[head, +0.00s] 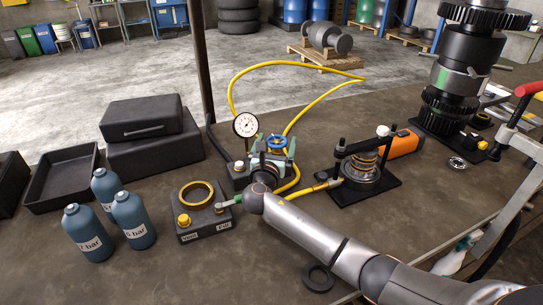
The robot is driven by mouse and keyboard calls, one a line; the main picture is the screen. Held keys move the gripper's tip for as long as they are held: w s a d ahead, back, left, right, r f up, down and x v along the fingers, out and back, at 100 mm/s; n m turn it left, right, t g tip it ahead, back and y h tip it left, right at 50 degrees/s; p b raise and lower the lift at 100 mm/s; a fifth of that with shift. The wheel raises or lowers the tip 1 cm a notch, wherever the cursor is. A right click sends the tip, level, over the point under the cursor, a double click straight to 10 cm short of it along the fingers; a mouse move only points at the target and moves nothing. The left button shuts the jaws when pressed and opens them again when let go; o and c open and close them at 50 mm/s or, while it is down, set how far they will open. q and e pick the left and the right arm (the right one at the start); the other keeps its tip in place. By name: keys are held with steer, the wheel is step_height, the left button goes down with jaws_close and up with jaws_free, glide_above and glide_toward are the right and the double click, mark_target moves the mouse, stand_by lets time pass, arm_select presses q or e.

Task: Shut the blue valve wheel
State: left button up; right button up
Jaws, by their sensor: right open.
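The blue valve wheel (277,141) stands near the middle of the bench in the head view, just right of a round white dial gauge (246,125). My right arm reaches in from the lower right. My right gripper (274,149) is at the wheel, open, with a finger on either side of it. At this size I cannot tell whether the fingers touch the rim. The gripper and wrist hide what lies below the wheel. The left gripper is not in view.
A yellow hose (262,66) loops behind the wheel. A black clamp fixture (365,180) stands to the right, and a dark block with a brass ring (197,193) to the left. Blue bottles (133,222) and black cases (150,128) are further left. A tall gear stack (462,65) is at right.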

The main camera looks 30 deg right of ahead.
steer(key=v, duration=1.1)
steer(key=shift+s+a+b, duration=0.15)
steer(key=shift+a+b, duration=0.05)
steer(key=shift+b, duration=0.1)
